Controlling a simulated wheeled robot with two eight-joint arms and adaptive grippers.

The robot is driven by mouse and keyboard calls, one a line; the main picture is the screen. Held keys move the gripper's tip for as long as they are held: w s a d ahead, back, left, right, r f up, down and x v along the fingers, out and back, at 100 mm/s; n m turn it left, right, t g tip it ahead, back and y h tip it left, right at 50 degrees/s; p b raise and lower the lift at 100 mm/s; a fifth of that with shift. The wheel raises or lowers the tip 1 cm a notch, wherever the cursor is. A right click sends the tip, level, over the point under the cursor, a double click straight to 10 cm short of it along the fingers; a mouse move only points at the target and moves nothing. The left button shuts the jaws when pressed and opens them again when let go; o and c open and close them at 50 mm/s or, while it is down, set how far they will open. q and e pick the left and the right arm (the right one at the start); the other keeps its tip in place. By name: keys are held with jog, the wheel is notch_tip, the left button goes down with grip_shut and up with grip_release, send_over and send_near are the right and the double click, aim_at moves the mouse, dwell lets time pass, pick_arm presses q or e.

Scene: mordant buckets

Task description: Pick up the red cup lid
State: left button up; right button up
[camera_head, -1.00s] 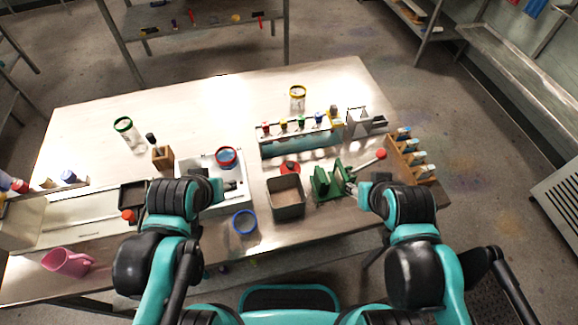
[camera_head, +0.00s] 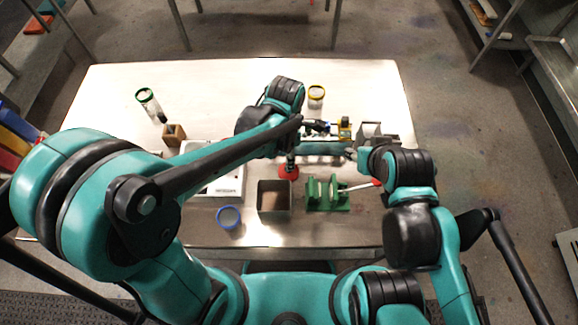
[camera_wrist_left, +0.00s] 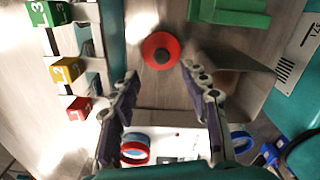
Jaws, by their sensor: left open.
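The red cup lid (camera_head: 288,171) is a round red disc with a dark middle, on the table behind the open grey tin. It also shows in the left wrist view (camera_wrist_left: 160,50), flat and just beyond the fingertips, roughly between their lines. My left gripper (camera_wrist_left: 168,84) is open and empty, apart from the lid. In the head view my left arm reaches across the table and hides most of that gripper. My right gripper (camera_head: 353,154) hovers at the right, near the rack's right end; its fingers are too small to judge.
The grey tin (camera_head: 274,197) and green stand (camera_head: 327,194) are close in front of the lid. A rack with numbered coloured blocks (camera_wrist_left: 66,70) stands beside my left gripper. A white balance (camera_head: 215,179) and blue-rimmed cup (camera_head: 229,217) are to the left.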

pick_arm(q)
jog(key=f, duration=0.2)
jog(key=f+b, duration=0.1)
jog(key=f, duration=0.1)
jog(key=f+b, duration=0.1)
jog(key=f, duration=0.1)
jog(key=shift+d, duration=0.4)
jog(key=shift+f, duration=0.4)
jog(key=shift+s, duration=0.1)
jog(key=shift+c, duration=0.3)
grip_shut()
